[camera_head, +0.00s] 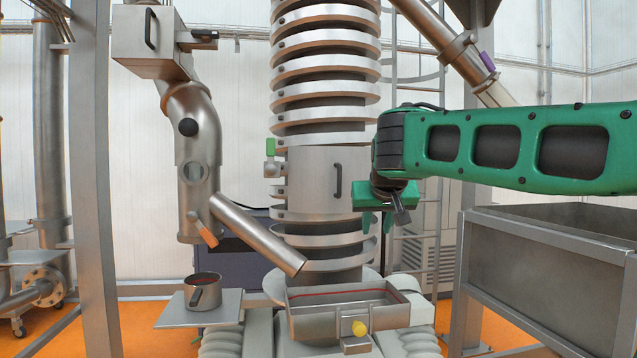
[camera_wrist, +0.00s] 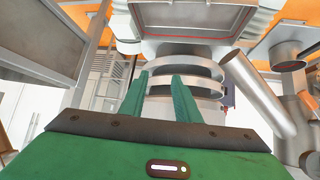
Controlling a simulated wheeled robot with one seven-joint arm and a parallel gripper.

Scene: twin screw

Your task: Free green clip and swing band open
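The green clip (camera_head: 270,147) is a small upright tab at the left edge of the column's wide smooth band (camera_head: 308,178). A silver latch part sits just below the clip. The band lies flat around the column, between the spiral turns, with a dark vertical handle (camera_head: 338,181) on its right part. My gripper (camera_head: 377,223) is right of the band and a little below the handle, pointing down. In the wrist view my gripper (camera_wrist: 160,77) shows two green fingers apart with nothing between them. The clip and handle cannot be made out in the wrist view.
A tray (camera_head: 300,299) with a yellow knob (camera_head: 359,328) is at the column's foot. A slanted pipe (camera_head: 258,235) with an orange handle (camera_head: 203,228) is left of the column. A metal pot (camera_head: 203,292) stands on a side plate. A large bin (camera_head: 545,260) is at right.

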